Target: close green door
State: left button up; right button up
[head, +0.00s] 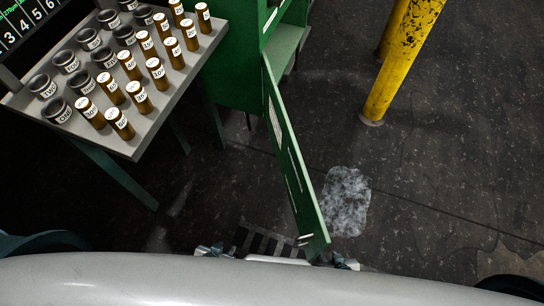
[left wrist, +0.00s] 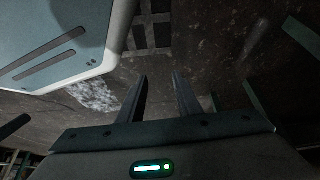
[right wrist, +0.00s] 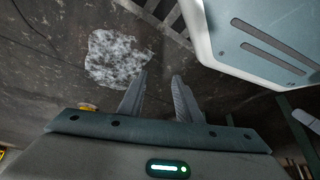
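The green door (head: 293,165) stands swung open from the green cabinet (head: 235,60) in the head view. It reaches down toward the bottom of the picture, its far end close to the edge of my own body. The floor shows on both sides of it. My left gripper (left wrist: 160,75) has its two fingers apart, with nothing between them. My right gripper (right wrist: 161,75) also has its fingers apart and is empty. I cannot make out either gripper clearly in the head view. Neither gripper is seen touching the door.
A grey table (head: 150,125) with rows of brown and grey labelled cylinders stands left of the cabinet. A yellow post (head: 395,75) rises at the upper right. A pale stain (head: 346,200) marks the floor right of the door. The floor at the right is largely clear.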

aim_at(312, 229)
jog(key=k+l+z, duration=0.2)
jog(key=k, duration=0.25)
jog(key=k+l+z, duration=0.25)
jog(key=k+l, duration=0.15)
